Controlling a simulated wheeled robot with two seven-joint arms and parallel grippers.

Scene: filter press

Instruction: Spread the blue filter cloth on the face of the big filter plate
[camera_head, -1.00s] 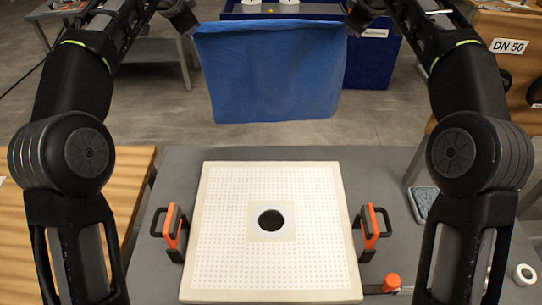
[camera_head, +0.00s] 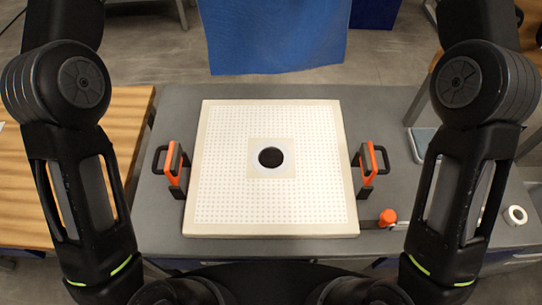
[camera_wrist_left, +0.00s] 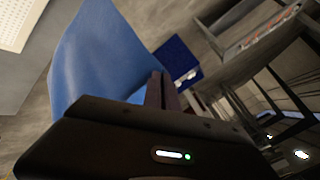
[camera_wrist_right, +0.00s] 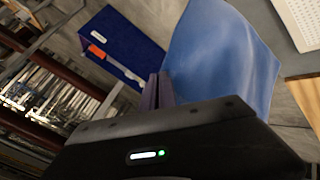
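The blue filter cloth (camera_head: 276,36) hangs upright beyond the far edge of the table in the head view, its top out of frame. The big filter plate (camera_head: 225,215) is a white dotted square lying flat on the table, with a dark centre hole (camera_head: 271,157). The cloth is apart from the plate. In the left wrist view my left gripper (camera_wrist_left: 156,88) is shut on one edge of the cloth (camera_wrist_left: 98,55). In the right wrist view my right gripper (camera_wrist_right: 162,90) is shut on another edge of the cloth (camera_wrist_right: 222,60). Neither gripper shows in the head view.
Orange-and-black handles (camera_head: 172,170) and (camera_head: 369,170) stand at the plate's left and right sides. An orange-capped item (camera_head: 387,217) and a white tape roll (camera_head: 515,215) lie at right. A wooden bench (camera_head: 75,165) is at left. A blue bin (camera_wrist_right: 122,48) stands behind.

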